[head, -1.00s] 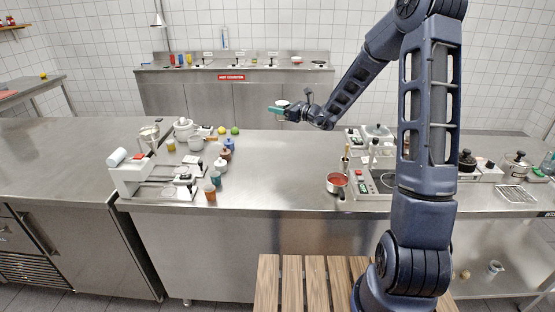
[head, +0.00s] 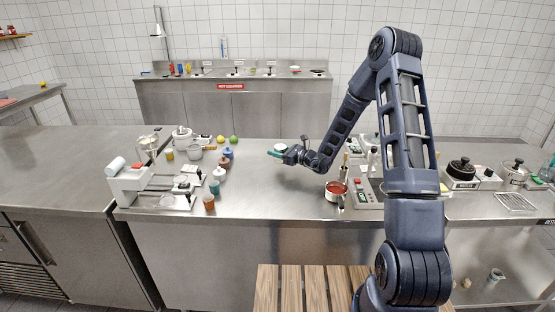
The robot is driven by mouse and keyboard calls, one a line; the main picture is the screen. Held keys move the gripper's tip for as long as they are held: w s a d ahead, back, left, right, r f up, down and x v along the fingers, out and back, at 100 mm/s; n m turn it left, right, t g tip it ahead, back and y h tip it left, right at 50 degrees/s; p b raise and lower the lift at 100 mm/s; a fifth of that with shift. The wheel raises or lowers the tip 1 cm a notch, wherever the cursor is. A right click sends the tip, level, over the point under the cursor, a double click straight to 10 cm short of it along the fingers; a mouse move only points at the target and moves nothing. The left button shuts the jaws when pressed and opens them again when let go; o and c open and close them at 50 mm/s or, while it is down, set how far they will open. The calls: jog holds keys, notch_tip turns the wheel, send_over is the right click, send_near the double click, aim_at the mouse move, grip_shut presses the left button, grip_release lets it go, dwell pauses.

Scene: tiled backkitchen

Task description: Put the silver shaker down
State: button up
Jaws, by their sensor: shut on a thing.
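My gripper (head: 274,154), with teal fingers, is over the middle of the steel counter (head: 262,185). It is shut on a small pale, silvery thing (head: 281,147), which I take to be the silver shaker. Only its light round top shows above the fingers; its lower part is hidden behind them. The gripper appears low over the counter, but I cannot tell whether the shaker touches the surface.
Several jars and bottles, with a blue one (head: 228,154), stand to the left beside a white machine (head: 148,187). A pan with red contents (head: 337,190) stands to the right. Green (head: 234,139) and yellow fruit lie behind. The counter's middle front is clear.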

jog(key=shift+f, duration=1.9)
jog(key=shift+f, duration=0.1)
jog(key=o, duration=1.1)
jog(key=shift+o, duration=0.2)
